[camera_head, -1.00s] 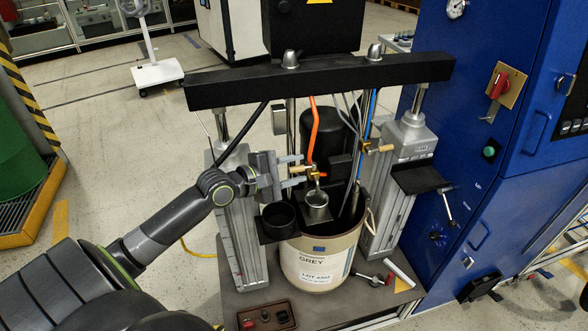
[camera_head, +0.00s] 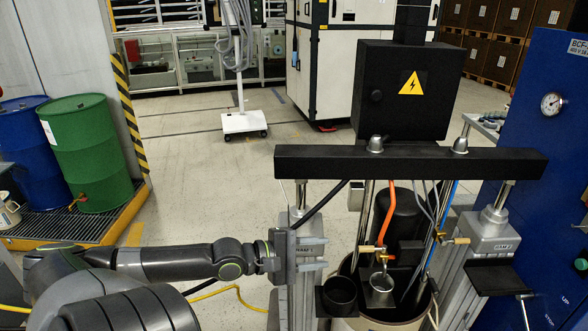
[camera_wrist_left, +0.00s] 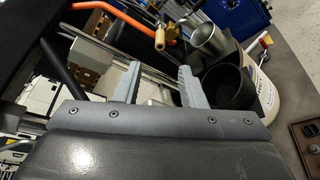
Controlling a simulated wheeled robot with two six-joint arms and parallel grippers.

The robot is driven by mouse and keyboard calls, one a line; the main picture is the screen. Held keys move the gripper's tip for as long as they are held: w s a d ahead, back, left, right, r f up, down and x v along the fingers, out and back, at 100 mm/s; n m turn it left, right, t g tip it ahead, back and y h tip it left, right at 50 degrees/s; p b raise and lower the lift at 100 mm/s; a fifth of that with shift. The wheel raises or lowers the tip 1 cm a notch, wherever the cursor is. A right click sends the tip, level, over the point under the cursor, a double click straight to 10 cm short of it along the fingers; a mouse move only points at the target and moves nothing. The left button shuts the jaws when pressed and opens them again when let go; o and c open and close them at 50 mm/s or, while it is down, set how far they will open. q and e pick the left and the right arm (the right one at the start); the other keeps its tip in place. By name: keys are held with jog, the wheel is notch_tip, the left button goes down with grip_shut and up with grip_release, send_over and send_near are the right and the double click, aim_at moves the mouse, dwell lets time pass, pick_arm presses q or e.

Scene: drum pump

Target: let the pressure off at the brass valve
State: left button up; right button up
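A brass valve (camera_head: 380,253) with a tan handle pointing left sits at the lower end of the orange hose (camera_head: 390,205), above a metal cup (camera_head: 381,292). In the left wrist view the valve (camera_wrist_left: 159,40) shows at top centre, beyond my fingertips. My left gripper (camera_head: 326,252) is to the left of the valve, with a gap between fingertips and handle. Its two fingers are apart with nothing between them, as the left wrist view (camera_wrist_left: 160,80) also shows. A second brass valve (camera_head: 443,238) sits further right by the blue hose. My right gripper is not in view.
A black cup (camera_head: 340,291) stands left of the metal cup. The black crossbeam (camera_head: 410,163) spans above, between two grey columns. The pail (camera_head: 405,324) is below. A blue cabinet (camera_head: 545,200) stands at right. Open floor lies to the left.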

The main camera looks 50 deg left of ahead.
pick_arm(q)
jog(key=shift+p+v, duration=0.7)
jog(key=shift+v, duration=1.9)
